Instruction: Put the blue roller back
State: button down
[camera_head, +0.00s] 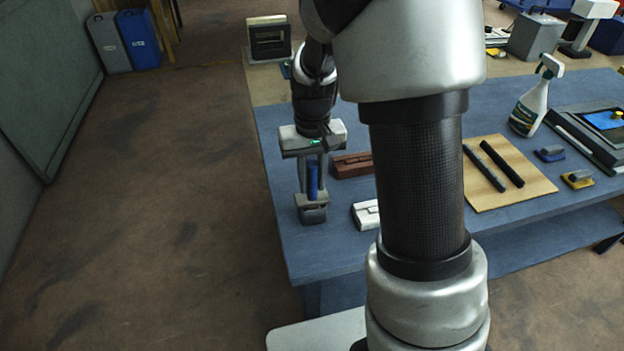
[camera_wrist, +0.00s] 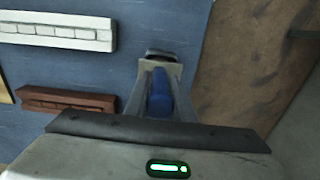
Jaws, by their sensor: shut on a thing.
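My gripper (camera_head: 312,193) reaches down over the left end of the blue table in the head view. Its two fingers are shut, and the blue roller (camera_head: 312,178) shows upright between them. In the wrist view the blue roller (camera_wrist: 161,92) lies between the fingers of my gripper (camera_wrist: 162,72). A grey block (camera_head: 312,214) with a dark top is at the fingertips, and it also shows in the wrist view (camera_wrist: 161,58). I cannot tell whether the block is joined to the roller or rests on the table.
A brown-red case (camera_head: 351,165) and a white case (camera_head: 367,214) lie right of my gripper on the blue table (camera_head: 290,240). A wooden board (camera_head: 510,190) with two black bars, a spray bottle (camera_head: 530,108) and a dark tray (camera_head: 590,125) are farther right. The table's left edge is close.

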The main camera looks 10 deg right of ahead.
jog(key=shift+f, duration=0.1)
jog(key=c, duration=1.5)
grip_release()
notch_tip(320, 180, up, 12)
jog(key=shift+s+r+p, duration=0.1)
jog(key=shift+r+p, duration=0.05)
jog(key=shift+p, duration=0.5)
jog(key=s+r+t, duration=0.2)
jog(key=s+r, duration=0.1)
jog(key=s, duration=0.3)
jog(key=s+r+t, duration=0.1)
jog(key=s+r, duration=0.1)
jog(key=s, duration=0.4)
jog(key=s+r+t, duration=0.2)
jog(key=s+r, duration=0.1)
jog(key=s, duration=0.3)
jog(key=shift+s+r+t, duration=0.1)
jog(key=shift+r+t, duration=0.2)
